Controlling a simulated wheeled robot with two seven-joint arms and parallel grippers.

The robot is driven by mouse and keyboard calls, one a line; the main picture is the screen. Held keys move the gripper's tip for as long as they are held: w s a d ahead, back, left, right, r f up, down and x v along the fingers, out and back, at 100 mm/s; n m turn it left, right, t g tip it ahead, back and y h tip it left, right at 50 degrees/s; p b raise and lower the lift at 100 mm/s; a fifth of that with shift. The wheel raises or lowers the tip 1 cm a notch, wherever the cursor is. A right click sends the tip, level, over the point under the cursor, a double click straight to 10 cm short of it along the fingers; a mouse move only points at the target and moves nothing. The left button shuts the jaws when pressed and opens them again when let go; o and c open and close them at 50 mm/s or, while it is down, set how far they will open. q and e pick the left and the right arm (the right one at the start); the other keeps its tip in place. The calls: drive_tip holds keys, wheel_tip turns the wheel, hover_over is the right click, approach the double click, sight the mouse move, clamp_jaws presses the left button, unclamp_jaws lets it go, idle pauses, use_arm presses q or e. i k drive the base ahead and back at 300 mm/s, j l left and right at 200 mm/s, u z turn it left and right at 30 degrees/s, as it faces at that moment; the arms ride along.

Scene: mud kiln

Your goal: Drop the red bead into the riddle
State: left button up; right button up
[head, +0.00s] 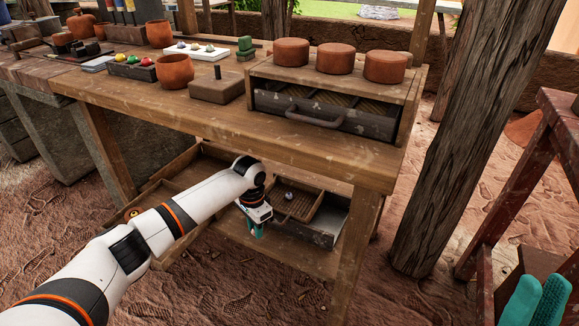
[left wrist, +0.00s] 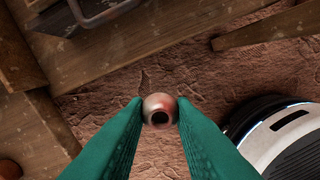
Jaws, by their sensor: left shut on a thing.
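My left gripper (head: 256,231) is shut on a small red-brown bead (left wrist: 159,111). The bead sits between the teal fingertips in the left wrist view, with its dark hole facing the camera. In the head view the bead cannot be made out.
The workbench top (head: 215,112) overhangs the riddle. A drawer handle (head: 315,120) juts out above. Clay pots and bead trays stand on top.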

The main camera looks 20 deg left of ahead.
sight(281, 198)
drive_tip(key=i, duration=0.85)
